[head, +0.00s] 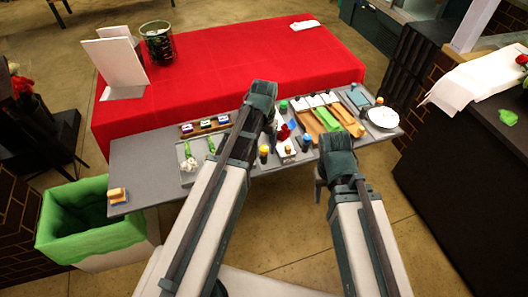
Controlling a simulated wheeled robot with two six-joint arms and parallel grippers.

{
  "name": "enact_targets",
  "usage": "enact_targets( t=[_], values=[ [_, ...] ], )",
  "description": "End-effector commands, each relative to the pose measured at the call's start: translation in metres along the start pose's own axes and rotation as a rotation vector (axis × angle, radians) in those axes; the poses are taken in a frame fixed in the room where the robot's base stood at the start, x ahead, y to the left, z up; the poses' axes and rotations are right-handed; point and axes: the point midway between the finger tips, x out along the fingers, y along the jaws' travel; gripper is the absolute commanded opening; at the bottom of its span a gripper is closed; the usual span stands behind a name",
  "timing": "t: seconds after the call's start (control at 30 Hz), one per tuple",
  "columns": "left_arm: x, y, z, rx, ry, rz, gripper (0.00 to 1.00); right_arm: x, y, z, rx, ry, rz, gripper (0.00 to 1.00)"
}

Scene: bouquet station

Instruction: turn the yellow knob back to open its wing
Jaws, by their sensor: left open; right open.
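A small dark post with a yellow top, which looks like the yellow knob (264,150), stands on the grey table just right of my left forearm. Its wing cannot be made out clearly at this size. My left gripper (262,92) is beyond the knob, over the table's back edge near the red cloth, open. My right gripper (336,146) is open above the front right part of the table, to the right of the knob. The fingertips of both grippers are mostly hidden by their own wrists. Neither is seen touching the knob.
The grey table (142,156) holds a tray with white flowers (188,164), a red flower (284,131), wooden boards (318,121) and a white plate (383,117). A red-covered table (220,62) stands behind. A green-lined bin (90,208) is at left.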

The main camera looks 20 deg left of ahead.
Motion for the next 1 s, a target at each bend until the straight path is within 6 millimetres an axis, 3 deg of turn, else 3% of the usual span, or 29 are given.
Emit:
enact_targets(
  t=[0.07, 0.37, 0.77, 1.0],
  values=[
    [0.0084, 0.0000, 0.0000, 0.000, 0.000, 0.000, 0.69, 0.0083, -0.0008, -0.0005, 0.000, 0.000, 0.000, 0.50],
    [0.0080, 0.0000, 0.0000, 0.000, 0.000, 0.000, 0.69, 0.0080, -0.0007, -0.0005, 0.000, 0.000, 0.000, 0.50],
    [0.0081, 0.0000, 0.0000, 0.000, 0.000, 0.000, 0.01, 0.0080, -0.0007, -0.0005, 0.000, 0.000, 0.000, 0.50],
    [0.0081, 0.0000, 0.0000, -0.007, 0.000, 0.000, 0.00, 0.0081, -0.0008, -0.0005, 0.000, 0.000, 0.000, 0.50]
  ],
)
